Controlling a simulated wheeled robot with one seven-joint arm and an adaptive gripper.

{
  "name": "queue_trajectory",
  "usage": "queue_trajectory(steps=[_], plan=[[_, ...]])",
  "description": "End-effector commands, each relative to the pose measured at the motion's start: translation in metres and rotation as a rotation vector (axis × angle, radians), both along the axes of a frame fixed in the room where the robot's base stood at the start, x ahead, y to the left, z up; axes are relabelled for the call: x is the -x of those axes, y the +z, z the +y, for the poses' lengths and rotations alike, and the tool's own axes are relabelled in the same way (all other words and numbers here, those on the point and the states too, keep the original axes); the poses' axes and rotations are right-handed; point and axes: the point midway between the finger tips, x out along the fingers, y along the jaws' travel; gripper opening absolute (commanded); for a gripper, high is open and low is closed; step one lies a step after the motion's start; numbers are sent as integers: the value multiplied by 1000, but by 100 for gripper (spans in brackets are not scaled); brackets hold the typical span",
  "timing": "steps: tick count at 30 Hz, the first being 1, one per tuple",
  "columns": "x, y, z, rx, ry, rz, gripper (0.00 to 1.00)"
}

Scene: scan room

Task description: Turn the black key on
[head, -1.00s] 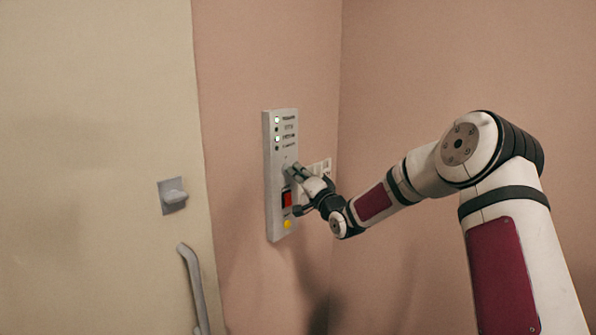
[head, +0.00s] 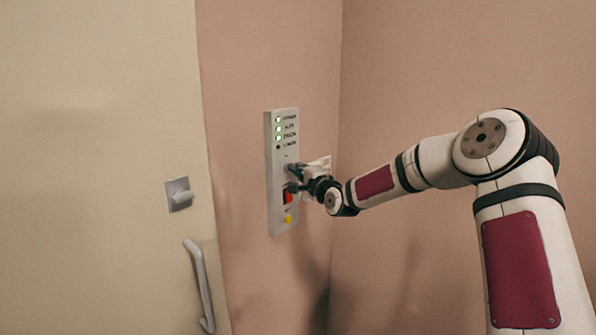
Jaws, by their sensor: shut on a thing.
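The grey control panel (head: 282,150) is mounted on the pink wall. Several small indicator lights (head: 278,130) run down its upper left side, and more than one is lit. My gripper (head: 292,177) is at the middle of the panel, its fingers against the key's place. It is shut on the black key, which is mostly hidden by the fingers. A red switch (head: 288,197) sits just below the gripper, partly covered. A yellow button (head: 288,218) is near the panel's lower end.
A cream door (head: 100,150) with a grey latch plate (head: 179,194) and a long handle (head: 200,285) is to the left. The wall corner is just right of the panel.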

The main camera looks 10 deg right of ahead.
Motion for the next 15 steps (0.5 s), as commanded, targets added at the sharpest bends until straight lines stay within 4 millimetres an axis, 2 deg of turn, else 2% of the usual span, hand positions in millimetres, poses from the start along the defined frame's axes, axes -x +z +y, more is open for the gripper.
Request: queue_trajectory(steps=[13,15], plan=[[0,-2,0,-9,0,8,0],[0,-2,0,-8,0,8,20]])
